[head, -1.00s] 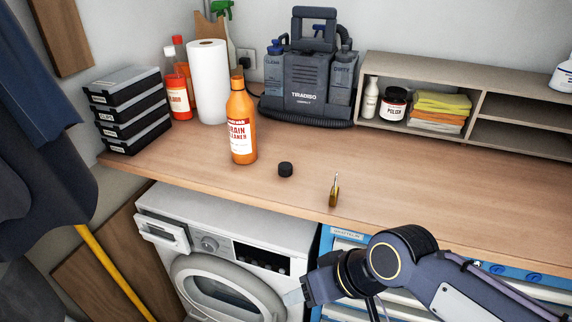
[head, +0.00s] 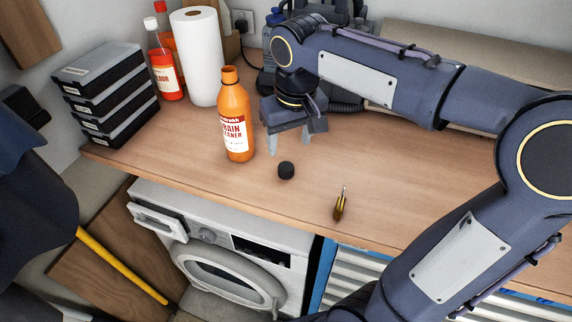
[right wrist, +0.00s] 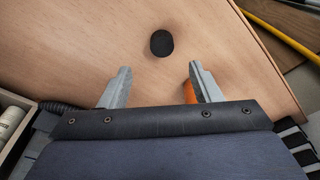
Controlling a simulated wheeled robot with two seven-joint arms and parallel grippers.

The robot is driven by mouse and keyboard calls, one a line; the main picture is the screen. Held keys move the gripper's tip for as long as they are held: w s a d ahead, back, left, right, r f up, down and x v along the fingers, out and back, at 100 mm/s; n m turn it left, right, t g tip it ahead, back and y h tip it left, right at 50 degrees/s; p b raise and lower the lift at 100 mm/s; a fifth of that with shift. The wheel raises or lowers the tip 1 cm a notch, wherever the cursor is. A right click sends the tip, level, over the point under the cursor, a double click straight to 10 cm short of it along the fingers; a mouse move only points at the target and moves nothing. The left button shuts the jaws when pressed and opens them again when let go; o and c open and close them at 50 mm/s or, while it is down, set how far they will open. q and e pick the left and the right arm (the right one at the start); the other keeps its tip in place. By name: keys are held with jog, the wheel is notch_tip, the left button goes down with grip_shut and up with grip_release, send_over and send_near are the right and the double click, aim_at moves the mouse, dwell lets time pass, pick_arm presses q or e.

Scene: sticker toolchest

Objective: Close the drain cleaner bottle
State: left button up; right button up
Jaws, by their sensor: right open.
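The orange drain cleaner bottle (head: 235,118) stands upright on the wooden workbench, its neck without a cap. A small black cap (head: 286,170) lies on the bench to the bottle's front right. My right gripper (head: 288,144) is open and empty, pointing down above the bench just behind the cap and right of the bottle. In the right wrist view the cap (right wrist: 162,43) lies beyond the fingertips, roughly centred between them. A bit of the orange bottle (right wrist: 189,92) shows behind one finger there. My left gripper is not in view.
A paper towel roll (head: 198,55), red bottles (head: 164,62) and stacked black cases (head: 110,90) stand at the left. My right arm hides much of the shelf and the grey machine.

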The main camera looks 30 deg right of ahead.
aim_at(286, 167)
jog(key=shift+w+f, duration=0.2)
jog(key=shift+f, duration=1.05)
jog(key=shift+w+a+f+p, duration=0.15)
jog(key=shift+f+p, duration=0.1)
jog(key=shift+f, duration=1.05)
jog(key=shift+w+d+f+p, duration=0.1)
jog(key=shift+w+f+p, duration=0.1)
jog(key=shift+f, duration=1.1)
jog(key=shift+s, duration=0.1)
jog(key=shift+c, duration=0.4)
jog(key=c, duration=1)
